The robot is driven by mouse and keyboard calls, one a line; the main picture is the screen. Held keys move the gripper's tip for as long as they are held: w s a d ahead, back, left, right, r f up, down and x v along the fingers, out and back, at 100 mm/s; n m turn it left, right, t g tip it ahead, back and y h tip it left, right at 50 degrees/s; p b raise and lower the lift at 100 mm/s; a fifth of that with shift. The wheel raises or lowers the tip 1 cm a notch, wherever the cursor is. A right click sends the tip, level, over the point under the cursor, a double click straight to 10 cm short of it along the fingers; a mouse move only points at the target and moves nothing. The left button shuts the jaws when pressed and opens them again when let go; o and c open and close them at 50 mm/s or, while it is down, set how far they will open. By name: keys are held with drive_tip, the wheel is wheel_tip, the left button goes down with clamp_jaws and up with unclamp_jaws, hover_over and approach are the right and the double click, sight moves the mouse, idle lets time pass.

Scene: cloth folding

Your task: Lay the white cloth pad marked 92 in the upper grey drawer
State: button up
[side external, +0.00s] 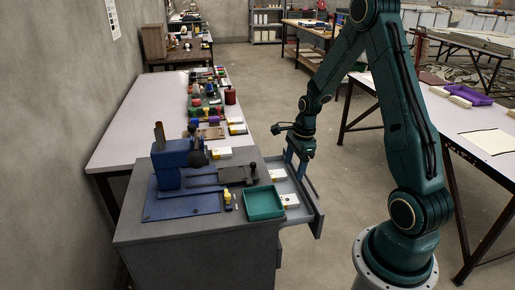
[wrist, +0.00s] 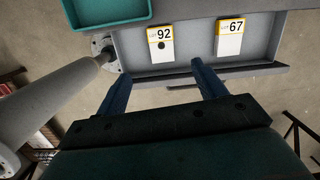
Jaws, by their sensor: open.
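The white cloth pad marked 92 (wrist: 166,53) lies flat in the open grey drawer (wrist: 195,62), with a yellow-edged label and a dark spot on it. In the side view this appears to be the pad (side external: 291,201) by the green tray. The drawer (side external: 312,206) is pulled out from the grey cabinet. My gripper (wrist: 160,68) is open and empty, its blue fingers apart near the drawer's front edge. In the side view my gripper (side external: 297,170) hangs over the drawer's front side. Its height above the drawer is hard to tell.
A second white pad marked 67 (wrist: 229,42) lies in the drawer beside pad 92. A green tray (side external: 264,203) sits on the cabinet top (side external: 190,250), near the drawer. A blue machine (side external: 180,165) stands there too. A long table (side external: 135,130) holds several small items.

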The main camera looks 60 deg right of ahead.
drive_tip(key=s+a+r+n+t+h, duration=0.1)
drive_tip(key=s+a+r+n, duration=0.3)
drive_tip(key=a+r+n, duration=0.6)
drive_tip(key=s+a+r+n+t, duration=0.25)
drive_tip(key=a+r+n, duration=0.4)
drive_tip(key=r, duration=0.45)
drive_tip(key=s+a+r+n, duration=0.3)
drive_tip(key=s+a+n, duration=0.1)
drive_tip(key=s+n, duration=0.5)
drive_tip(key=shift+s+r+t, duration=0.3)
drive_tip(key=shift+t, duration=0.15)
drive_tip(key=shift+a, duration=0.1)
